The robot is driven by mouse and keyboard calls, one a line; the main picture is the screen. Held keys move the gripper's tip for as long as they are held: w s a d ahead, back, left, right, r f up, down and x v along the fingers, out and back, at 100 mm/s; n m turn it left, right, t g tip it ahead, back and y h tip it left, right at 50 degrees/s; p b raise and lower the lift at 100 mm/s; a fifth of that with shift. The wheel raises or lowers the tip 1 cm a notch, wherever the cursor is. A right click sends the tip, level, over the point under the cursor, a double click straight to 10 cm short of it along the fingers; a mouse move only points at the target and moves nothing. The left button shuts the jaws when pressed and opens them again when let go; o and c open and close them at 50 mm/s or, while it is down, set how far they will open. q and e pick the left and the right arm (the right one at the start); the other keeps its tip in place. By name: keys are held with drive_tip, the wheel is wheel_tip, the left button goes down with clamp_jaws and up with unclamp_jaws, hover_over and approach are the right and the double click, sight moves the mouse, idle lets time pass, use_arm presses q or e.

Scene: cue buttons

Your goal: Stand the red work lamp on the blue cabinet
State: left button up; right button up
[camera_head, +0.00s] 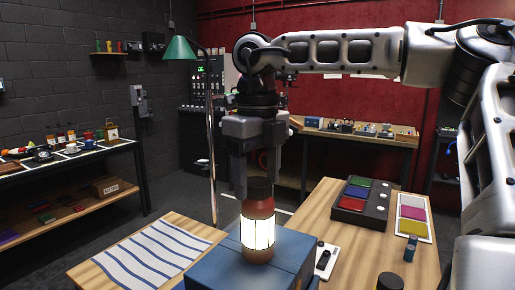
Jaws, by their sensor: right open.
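The red work lamp (258,228) is upright, with a dark cap, a red collar and base and a bright lit middle. Its base appears to rest on the top of the blue cabinet (222,262). My right gripper (257,188) points straight down over the lamp. Its fingers are open, one on each side of the dark cap, and I cannot tell whether either touches it. My left gripper is not in view.
A wooden table (345,265) right of the cabinet holds a dark box with coloured panels (362,202), a colour card (413,217) and small black knobs. A striped cloth (155,252) lies left. A green floor lamp (180,48) stands behind. A shelf of goods (75,155) is far left.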

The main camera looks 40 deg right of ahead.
wheel_tip(320, 180, up, 12)
drive_tip(key=shift+f, duration=0.25)
idle(0.6)
